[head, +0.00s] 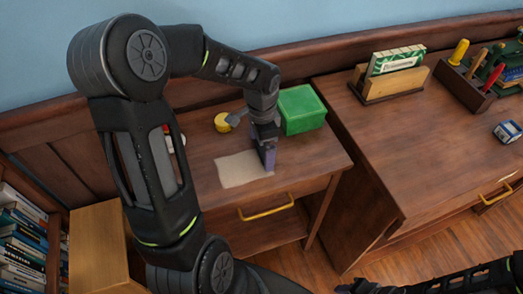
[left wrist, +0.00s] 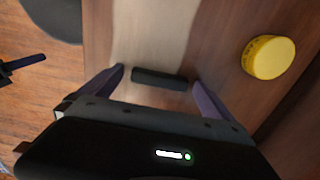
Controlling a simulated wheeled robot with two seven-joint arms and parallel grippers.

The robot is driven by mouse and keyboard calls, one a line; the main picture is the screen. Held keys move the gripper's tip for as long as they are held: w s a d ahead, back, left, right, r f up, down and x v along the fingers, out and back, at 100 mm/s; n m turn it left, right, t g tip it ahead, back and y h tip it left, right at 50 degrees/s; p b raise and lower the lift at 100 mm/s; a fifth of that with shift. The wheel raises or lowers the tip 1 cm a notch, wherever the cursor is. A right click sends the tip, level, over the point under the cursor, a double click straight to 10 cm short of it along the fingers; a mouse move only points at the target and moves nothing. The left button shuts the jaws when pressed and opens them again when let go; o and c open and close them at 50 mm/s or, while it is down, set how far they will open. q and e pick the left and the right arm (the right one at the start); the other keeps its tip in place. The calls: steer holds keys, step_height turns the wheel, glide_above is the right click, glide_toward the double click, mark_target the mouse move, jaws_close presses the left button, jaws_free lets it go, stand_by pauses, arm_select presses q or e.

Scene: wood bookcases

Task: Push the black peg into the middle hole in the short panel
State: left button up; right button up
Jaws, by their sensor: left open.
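The black peg (left wrist: 159,78) lies in the left wrist view between the fingers of my left gripper (left wrist: 157,82), at the near end of a pale mat (left wrist: 155,30). The fingers are open, one beyond each end of the peg, with gaps visible. In the head view my left gripper (head: 267,160) points down at the right edge of the pale mat (head: 235,170) on the small desk; the peg is hidden there. I make out no short panel with holes in either view. My right gripper (head: 345,288) shows only partly at the bottom of the head view.
A green box (head: 301,108) stands close to my left gripper. A yellow round tin (head: 222,122) is behind the mat and also shows in the left wrist view (left wrist: 268,57). A light wood cabinet (head: 98,240) stands left of the desk (head: 320,155). A larger desk (head: 400,150) is at right.

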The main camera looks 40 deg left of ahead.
mark_target(261, 150)
arm_select(q)
steer(key=shift+c, duration=0.2)
steer(key=c, duration=1.4)
steer(key=shift+c, duration=0.2)
steer(key=shift+r, duration=0.1)
step_height(261, 150, up, 10)
stand_by(0.7)
